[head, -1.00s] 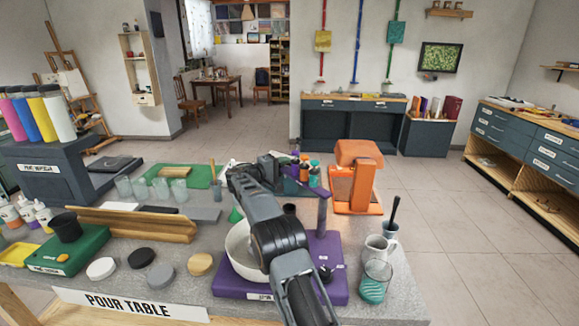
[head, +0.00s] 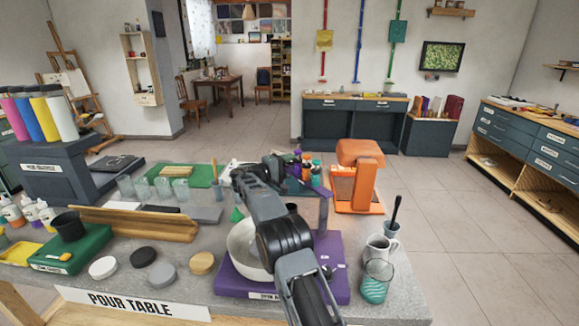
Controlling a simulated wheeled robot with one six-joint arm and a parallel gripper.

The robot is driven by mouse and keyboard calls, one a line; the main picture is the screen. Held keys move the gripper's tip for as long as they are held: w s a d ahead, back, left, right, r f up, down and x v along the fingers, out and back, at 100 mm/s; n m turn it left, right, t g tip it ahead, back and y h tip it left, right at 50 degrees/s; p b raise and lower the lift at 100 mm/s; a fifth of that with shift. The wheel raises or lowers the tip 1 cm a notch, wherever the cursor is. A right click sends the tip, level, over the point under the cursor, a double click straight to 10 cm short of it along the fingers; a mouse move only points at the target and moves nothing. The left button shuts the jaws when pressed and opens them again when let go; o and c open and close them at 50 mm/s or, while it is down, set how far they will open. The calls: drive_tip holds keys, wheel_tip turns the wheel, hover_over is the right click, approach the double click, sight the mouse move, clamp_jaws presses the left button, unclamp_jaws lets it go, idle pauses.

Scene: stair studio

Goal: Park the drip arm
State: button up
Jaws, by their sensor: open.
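The drip stand has a purple base (head: 335,285) on the pour table and an upright purple post (head: 323,215) at its right. A short purple arm (head: 320,190) at the post's top points up and left toward my gripper. A white bowl (head: 240,240) sits on the base, partly hidden by my arm. My gripper (head: 280,168) is beyond the bowl, left of the post's top. It is open, but its fingers are small and partly hidden. I cannot tell whether it touches the purple arm.
An orange stand (head: 358,175) is close behind the post on the right. A wooden trough (head: 135,222) lies left.

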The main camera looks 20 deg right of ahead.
drive_tip(key=shift+a+r, duration=0.1)
drive_tip(key=shift+a, duration=0.1)
drive_tip(key=s+a+b, duration=0.1)
drive_tip(key=s+a, duration=0.1)
drive_tip(key=a, duration=1.1)
drive_tip(key=shift+s+a, duration=0.2)
drive_tip(key=s+d+r+g+y+p, duration=0.1)
drive_tip(key=s+r+y+p, duration=0.15)
drive_tip(key=s+y, duration=0.4)
drive_tip(key=s+d+r+y+p, duration=0.2)
drive_tip(key=s+y+p, duration=0.1)
drive_tip(key=s, duration=0.7)
drive_tip(key=s+a+f+m+y+p, duration=0.1)
drive_tip(key=s+a+f+y+p, duration=0.1)
drive_tip(key=s, duration=0.8)
drive_tip(key=s+a+f+t+y+p, duration=0.1)
drive_tip(key=s+a+y, duration=0.4)
drive_tip(key=s, duration=0.6)
drive_tip(key=shift+s+a+f+m+y+p, duration=0.2)
drive_tip(key=shift+f+m+y+p, duration=0.2)
drive_tip(key=shift+f+y, duration=0.25)
